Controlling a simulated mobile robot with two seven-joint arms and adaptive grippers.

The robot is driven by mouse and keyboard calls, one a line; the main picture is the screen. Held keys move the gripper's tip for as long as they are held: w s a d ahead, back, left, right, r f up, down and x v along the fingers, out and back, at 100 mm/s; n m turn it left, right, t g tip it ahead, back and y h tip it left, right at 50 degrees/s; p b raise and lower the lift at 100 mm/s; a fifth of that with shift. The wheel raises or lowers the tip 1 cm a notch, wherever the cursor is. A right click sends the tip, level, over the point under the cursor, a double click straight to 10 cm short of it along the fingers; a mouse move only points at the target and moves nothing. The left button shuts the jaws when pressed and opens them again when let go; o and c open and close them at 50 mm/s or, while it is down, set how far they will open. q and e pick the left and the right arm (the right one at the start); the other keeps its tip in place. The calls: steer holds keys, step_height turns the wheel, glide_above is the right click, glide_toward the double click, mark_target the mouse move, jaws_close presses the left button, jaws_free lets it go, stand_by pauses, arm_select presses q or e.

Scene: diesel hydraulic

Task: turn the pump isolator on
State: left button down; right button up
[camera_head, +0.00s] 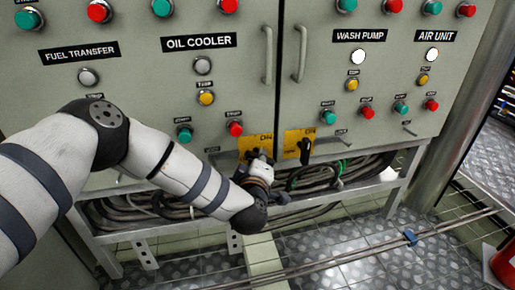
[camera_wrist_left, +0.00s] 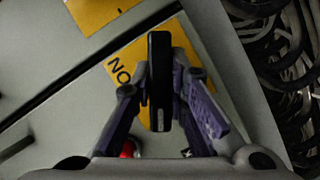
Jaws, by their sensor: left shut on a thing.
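Two yellow isolator plates marked ON sit low on the grey cabinet in the head view, the left plate (camera_head: 250,143) and the right plate (camera_head: 293,136). The right plate carries a black handle (camera_head: 304,150). My left gripper (camera_head: 259,159) is at the left plate, its arm and wrist hiding part of that plate. In the left wrist view, the gripper's purple-grey fingers stand on both sides of a black handle (camera_wrist_left: 160,80) and are shut on it. The plate behind it (camera_wrist_left: 125,70) shows ON. I cannot read which isolator is the pump's. My right gripper is not in view.
Cable bundles (camera_head: 330,172) run under the cabinet behind a metal frame. Buttons and lamps fill the panel above, with two vertical door handles (camera_head: 267,55). A pipe (camera_head: 350,258) crosses the floor in front. A red object (camera_head: 503,265) stands at the lower right.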

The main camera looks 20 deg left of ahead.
arm_select(q)
steer(key=m+p, duration=0.1)
steer(key=m+g+y+p, duration=0.1)
steer(key=m+p, duration=0.1)
steer(key=shift+d+r+g, duration=0.1)
steer(key=shift+r+g, duration=0.2)
steer(key=shift+r, duration=0.05)
steer(key=shift+w+f+m+g+y+p, duration=0.15)
steer(key=shift+m+g+y+p, duration=0.15)
steer(key=shift+m+g+p, duration=0.45)
steer(key=shift+f+m+y, duration=0.15)
steer(key=shift+m+y, duration=0.35)
steer(key=shift+m, duration=0.45)
steer(key=shift+m+g+y, duration=0.5)
steer(key=shift+m+g, duration=0.05)
steer(key=shift+m, duration=0.45)
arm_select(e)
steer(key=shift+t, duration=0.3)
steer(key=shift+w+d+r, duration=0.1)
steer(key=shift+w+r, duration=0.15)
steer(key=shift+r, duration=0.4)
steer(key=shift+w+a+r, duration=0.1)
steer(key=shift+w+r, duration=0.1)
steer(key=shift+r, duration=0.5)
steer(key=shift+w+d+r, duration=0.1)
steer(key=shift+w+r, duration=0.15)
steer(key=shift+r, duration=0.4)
arm_select(q)
steer(key=c, duration=1.6)
jaws_free()
